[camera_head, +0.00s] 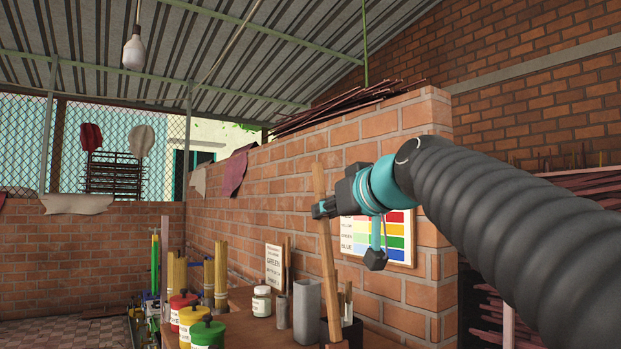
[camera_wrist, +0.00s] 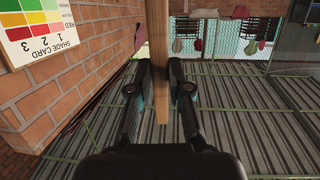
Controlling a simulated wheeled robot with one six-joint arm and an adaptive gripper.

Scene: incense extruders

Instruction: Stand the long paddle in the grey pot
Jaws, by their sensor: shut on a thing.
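The long wooden paddle (camera_head: 325,235) is upright with a slight tilt, its top leaning left. My gripper (camera_head: 322,209) is shut on it in its upper part. In the wrist view the paddle (camera_wrist: 159,40) runs between the two fingers of my gripper (camera_wrist: 159,78). A tall, square-sided grey pot (camera_head: 306,311) stands on the table, just left of the paddle's lower part. The paddle's wider bottom end (camera_head: 337,345) shows at the lower picture edge, in front of a dark container and apart from the grey pot's opening.
On the table (camera_head: 243,298) stand a white jar (camera_head: 262,301), a small grey cylinder (camera_head: 282,312), a dark container with sticks (camera_head: 351,329) and red, yellow and green lidded pots (camera_head: 207,332). A brick wall (camera_head: 290,190) with a shade card (camera_head: 395,240) stands close behind.

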